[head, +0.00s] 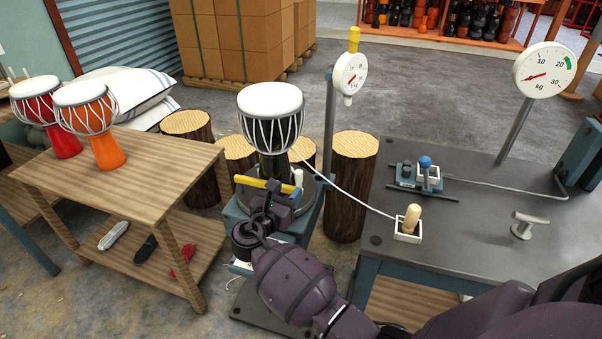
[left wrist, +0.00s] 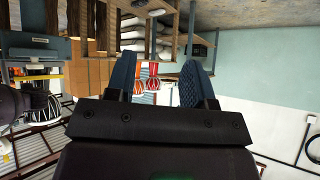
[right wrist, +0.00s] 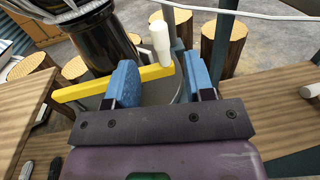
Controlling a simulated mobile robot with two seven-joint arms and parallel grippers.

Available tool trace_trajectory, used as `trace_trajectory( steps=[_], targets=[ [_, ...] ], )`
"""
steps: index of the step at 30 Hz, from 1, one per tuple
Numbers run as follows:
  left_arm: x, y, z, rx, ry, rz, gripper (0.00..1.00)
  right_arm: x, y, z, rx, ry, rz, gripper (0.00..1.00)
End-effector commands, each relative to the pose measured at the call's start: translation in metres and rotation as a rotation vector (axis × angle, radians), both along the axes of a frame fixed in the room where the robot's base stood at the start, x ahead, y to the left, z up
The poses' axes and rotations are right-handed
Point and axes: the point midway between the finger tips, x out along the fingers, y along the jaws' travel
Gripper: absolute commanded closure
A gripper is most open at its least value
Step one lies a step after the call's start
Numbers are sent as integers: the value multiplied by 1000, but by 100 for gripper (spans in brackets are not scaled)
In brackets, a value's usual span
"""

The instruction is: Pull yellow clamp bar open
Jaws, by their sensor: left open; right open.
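The yellow clamp bar (head: 250,182) lies across the stand in front of the black stem of a white-headed goblet drum (head: 272,108). A white upright handle (head: 298,178) is at the bar's right end. My right gripper (head: 285,192) is open at that end. In the right wrist view, the yellow bar (right wrist: 80,92) passes beyond the left blue finger, and its end with the white handle (right wrist: 160,42) shows between the spread fingers (right wrist: 158,72). I cannot tell whether they touch. My left gripper (left wrist: 158,70) is open and empty, away from the bar, in the left wrist view.
A wooden table (head: 150,160) with two drums stands at left. A grey bench (head: 470,235) at right carries a wooden-handled lever (head: 411,219), a blue-knobbed valve (head: 425,168) and a dial gauge. A white cable crosses from the drum to the bench. Log stools stand behind.

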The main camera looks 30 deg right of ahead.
Motion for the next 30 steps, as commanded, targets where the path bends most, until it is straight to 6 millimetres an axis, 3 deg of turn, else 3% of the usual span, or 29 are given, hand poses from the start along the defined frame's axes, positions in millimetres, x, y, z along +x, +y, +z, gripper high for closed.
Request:
trace_trajectory(
  steps=[7, 15, 29, 30],
  targets=[
    [-6, 1, -11, 14, 17, -11, 52, 21, -38, -6, 1, 5, -1, 51],
    [0, -2, -6, 25, -5, -28, 52, 39, -69, -4, 0, 4, 0, 51],
    [6, -3, -4, 29, -19, -37, 52, 44, -78, -1, 3, 1, 1, 51],
    [6, -3, -4, 28, -20, -37, 52, 44, -78, -1, 3, 1, 1, 56]
  ],
)
